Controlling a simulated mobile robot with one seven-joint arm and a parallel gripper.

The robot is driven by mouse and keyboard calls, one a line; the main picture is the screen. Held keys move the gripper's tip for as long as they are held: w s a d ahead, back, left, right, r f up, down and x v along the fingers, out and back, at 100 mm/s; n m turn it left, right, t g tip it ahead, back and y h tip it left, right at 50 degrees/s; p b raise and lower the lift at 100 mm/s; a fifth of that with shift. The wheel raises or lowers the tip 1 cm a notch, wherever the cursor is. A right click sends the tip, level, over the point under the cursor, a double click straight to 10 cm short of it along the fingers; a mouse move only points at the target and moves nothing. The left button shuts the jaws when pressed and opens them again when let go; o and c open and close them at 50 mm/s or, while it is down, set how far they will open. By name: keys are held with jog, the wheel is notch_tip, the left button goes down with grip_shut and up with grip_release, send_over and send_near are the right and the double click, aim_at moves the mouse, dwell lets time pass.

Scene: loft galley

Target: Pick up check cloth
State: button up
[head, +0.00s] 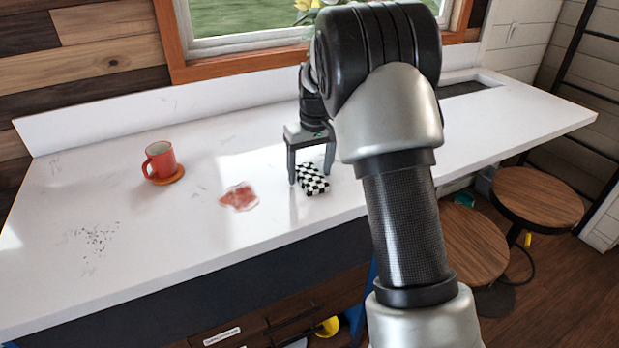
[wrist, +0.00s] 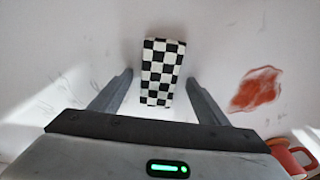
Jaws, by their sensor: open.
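The check cloth (head: 313,180) is a small black-and-white checkered folded piece lying on the white counter. In the wrist view the cloth (wrist: 161,72) lies upright in the picture between and beyond the fingers. My gripper (head: 311,178) is open above the counter with its fingers pointing down, close to the cloth. In the wrist view my gripper (wrist: 160,92) has its two dark fingers apart, one on each side of the cloth's near end, with nothing held. I cannot tell how high the fingertips are above the counter.
A red stain (head: 239,197) lies on the white counter (head: 165,240) left of the cloth. Dark crumbs (head: 97,238) lie at the front left. Round wooden stools (head: 537,197) stand at the right.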

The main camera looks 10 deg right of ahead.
aim_at(310, 175)
jog(key=c, duration=1.1)
jog(key=shift+c, duration=0.2)
jog(key=shift+r, duration=0.2)
notch_tip(310, 175, up, 10)
jog(key=shift+f, duration=0.15)
jog(key=shift+o, duration=1.1)
jog(key=shift+c, duration=0.6)
